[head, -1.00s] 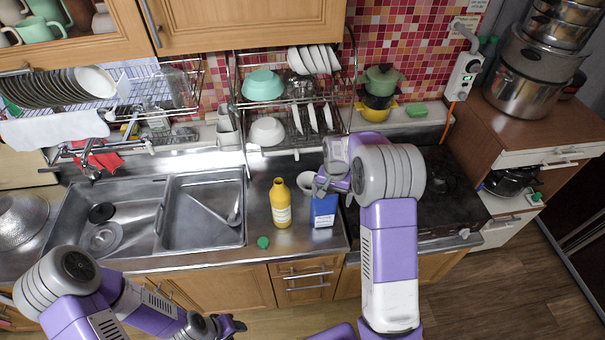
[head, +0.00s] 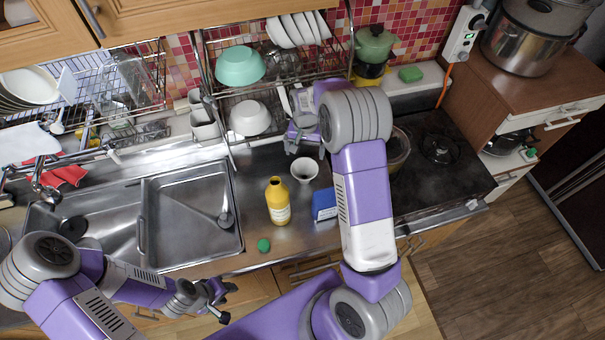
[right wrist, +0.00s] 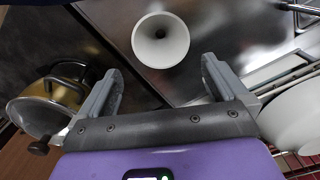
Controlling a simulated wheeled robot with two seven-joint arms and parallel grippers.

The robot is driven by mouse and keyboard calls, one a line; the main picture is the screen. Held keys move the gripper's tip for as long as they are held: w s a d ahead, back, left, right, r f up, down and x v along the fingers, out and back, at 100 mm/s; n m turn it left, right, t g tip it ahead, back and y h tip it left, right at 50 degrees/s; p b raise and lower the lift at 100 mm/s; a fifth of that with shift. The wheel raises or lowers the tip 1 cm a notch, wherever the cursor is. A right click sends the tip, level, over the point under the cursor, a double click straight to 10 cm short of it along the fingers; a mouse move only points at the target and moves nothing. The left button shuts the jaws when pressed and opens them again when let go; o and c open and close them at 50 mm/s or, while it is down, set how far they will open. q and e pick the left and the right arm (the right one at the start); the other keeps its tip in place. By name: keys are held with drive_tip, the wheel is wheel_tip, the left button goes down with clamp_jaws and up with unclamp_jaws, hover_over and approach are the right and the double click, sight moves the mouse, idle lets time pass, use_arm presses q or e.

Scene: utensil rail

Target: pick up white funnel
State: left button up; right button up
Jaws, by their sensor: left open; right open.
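The white funnel (head: 304,169) stands on the steel counter, wide mouth up, behind the yellow bottle and blue box. In the right wrist view the funnel (right wrist: 160,40) lies ahead of my right gripper, beyond its fingertips and roughly centred between them. My right gripper (head: 305,138) is open and empty, above and behind the funnel in the head view; its two spread fingers show in the right wrist view (right wrist: 160,84). My arm hides part of it in the head view. My left gripper (head: 224,299) is open and empty at the lower left, in front of the counter edge.
A yellow bottle (head: 278,202), a blue box (head: 324,204) and a green cap (head: 263,245) are on the counter. The dish rack with a white bowl (head: 250,118) is behind. A pot (right wrist: 48,102) is close to my right gripper. The sink (head: 188,216) is left.

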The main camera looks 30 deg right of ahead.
drive_tip(key=f+b, duration=0.1)
drive_tip(key=f, duration=0.1)
drive_tip(key=b, duration=0.5)
hover_over(304, 174)
drive_tip(key=f, duration=0.4)
drive_tip(key=s+f, duration=0.1)
drive_tip(key=f, duration=0.2)
drive_tip(key=shift+a+f, duration=0.1)
drive_tip(key=shift+a, duration=0.05)
drive_tip(key=shift+w+f+b, duration=0.1)
drive_tip(key=shift+f+b, duration=0.3)
drive_tip(key=shift+f, duration=2.35)
drive_tip(key=c, duration=0.7)
drive_tip(key=shift+r, duration=0.15)
